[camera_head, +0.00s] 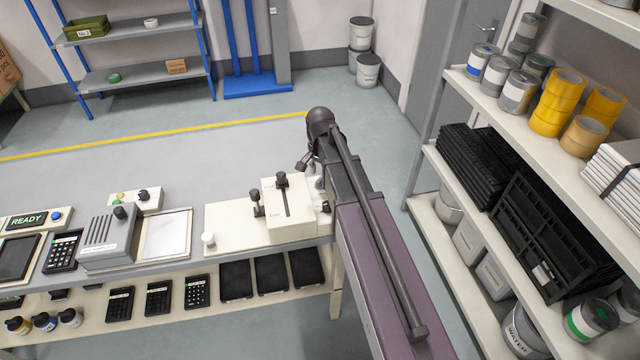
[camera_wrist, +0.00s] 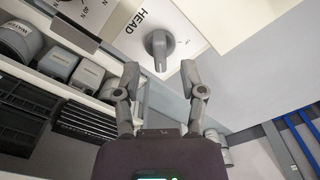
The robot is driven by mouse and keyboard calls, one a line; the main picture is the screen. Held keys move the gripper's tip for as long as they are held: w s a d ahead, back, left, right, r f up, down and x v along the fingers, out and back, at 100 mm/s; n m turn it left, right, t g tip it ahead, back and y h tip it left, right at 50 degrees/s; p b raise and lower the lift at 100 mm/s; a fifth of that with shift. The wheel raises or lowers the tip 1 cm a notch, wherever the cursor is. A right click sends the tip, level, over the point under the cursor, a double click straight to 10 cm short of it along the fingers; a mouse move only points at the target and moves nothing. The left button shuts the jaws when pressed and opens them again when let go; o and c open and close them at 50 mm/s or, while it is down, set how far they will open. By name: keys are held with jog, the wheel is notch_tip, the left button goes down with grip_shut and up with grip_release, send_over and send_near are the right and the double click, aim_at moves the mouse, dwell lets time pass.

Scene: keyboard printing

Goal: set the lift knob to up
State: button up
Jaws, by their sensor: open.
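A grey rotary knob (camera_wrist: 160,45) sits on a cream panel in the wrist view, its grip bar pointing down in the picture toward my gripper. The word HEAD is printed to its left, and small marks lie around it, too small to read surely. I cannot read a lift label. My gripper (camera_wrist: 160,72) is open, its two fingertips apart on either side of the knob's lower end. I cannot tell whether they touch it. In the head view my arm reaches along the right side of the cream machine (camera_head: 290,222), and this knob cannot be made out.
The cream machine stands at the right end of the grey bench, with a slotted top and black lever knobs (camera_head: 282,181). A white post knob (camera_head: 208,240) and a grey device (camera_head: 108,240) stand left. A loaded shelf (camera_head: 455,95) stands to the right. Floor beyond the bench is clear.

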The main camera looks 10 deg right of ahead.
aim_at(320, 178)
jog(key=shift+f+b, duration=1.3)
jog(key=shift+f, duration=0.3)
grip_shut()
